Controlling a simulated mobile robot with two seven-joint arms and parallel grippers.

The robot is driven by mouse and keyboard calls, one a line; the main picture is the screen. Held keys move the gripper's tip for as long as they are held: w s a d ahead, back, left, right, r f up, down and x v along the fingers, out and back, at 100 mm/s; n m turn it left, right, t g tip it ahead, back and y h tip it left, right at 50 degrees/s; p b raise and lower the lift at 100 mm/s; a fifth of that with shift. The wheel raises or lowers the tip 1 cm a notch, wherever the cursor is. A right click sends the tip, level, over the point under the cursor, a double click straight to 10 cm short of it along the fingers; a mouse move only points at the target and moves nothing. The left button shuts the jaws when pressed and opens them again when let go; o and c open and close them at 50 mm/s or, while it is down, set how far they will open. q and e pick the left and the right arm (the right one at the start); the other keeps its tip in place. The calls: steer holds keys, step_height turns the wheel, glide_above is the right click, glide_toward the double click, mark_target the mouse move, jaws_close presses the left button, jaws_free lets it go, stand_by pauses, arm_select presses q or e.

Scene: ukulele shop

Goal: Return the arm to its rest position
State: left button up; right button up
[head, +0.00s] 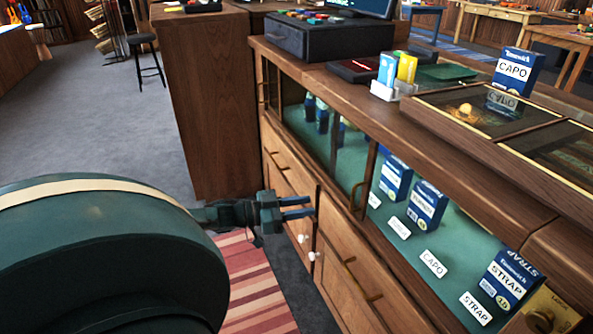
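My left arm comes in from the left, with a large dark green rounded link in the foreground. My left gripper (298,207) points right, in front of the wooden drawers (285,165) of the shop counter. Its two dark fingers stand a little apart, and nothing shows between them. I cannot tell how far it is from the drawer fronts. My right gripper is not in view.
The counter (425,140) runs along the right, with a glass case holding blue boxes (427,204). A CAPO box (517,72), a card holder (393,88) and a cash register (320,36) stand on top. A striped rug (255,285) lies below; grey floor (85,125) is open at left, near a stool (143,45).

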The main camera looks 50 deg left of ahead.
arm_select(q)
steer(key=shift+s+a, duration=0.35)
steer(key=shift+s, duration=0.2)
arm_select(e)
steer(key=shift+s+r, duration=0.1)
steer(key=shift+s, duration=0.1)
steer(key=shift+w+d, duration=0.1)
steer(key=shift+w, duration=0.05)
